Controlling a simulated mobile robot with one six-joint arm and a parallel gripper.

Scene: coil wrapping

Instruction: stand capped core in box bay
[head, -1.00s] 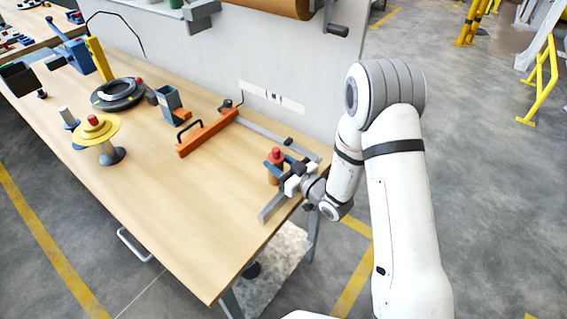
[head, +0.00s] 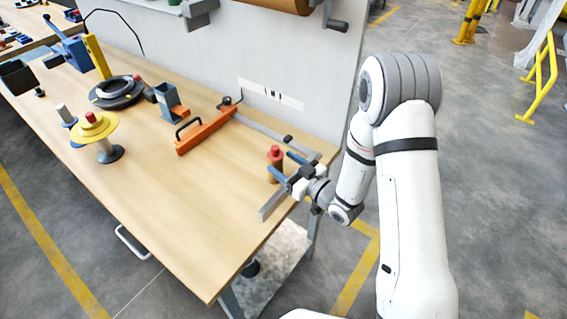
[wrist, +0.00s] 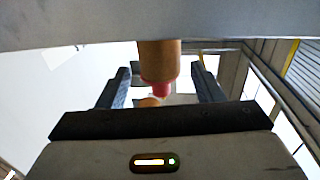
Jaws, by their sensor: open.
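The capped core (head: 275,165), an orange-brown cylinder with a red cap, stands upright near the right end of the bench. My gripper (head: 284,165) is open beside it, its two blue fingers pointing towards it. In the wrist view the core (wrist: 158,60) appears between the spread fingers (wrist: 160,88), red cap downward in the picture. I see no finger closed on it. A grey-blue open box (head: 168,99) stands at the back of the bench, with an orange-brown patch at its lower right. I cannot tell whether this is the box with the bay.
An orange bar with a black handle (head: 205,133) lies between the box and the core. A yellow-disc stand with a red top (head: 94,128) and a black coil (head: 118,92) are farther left. The front middle of the bench is clear.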

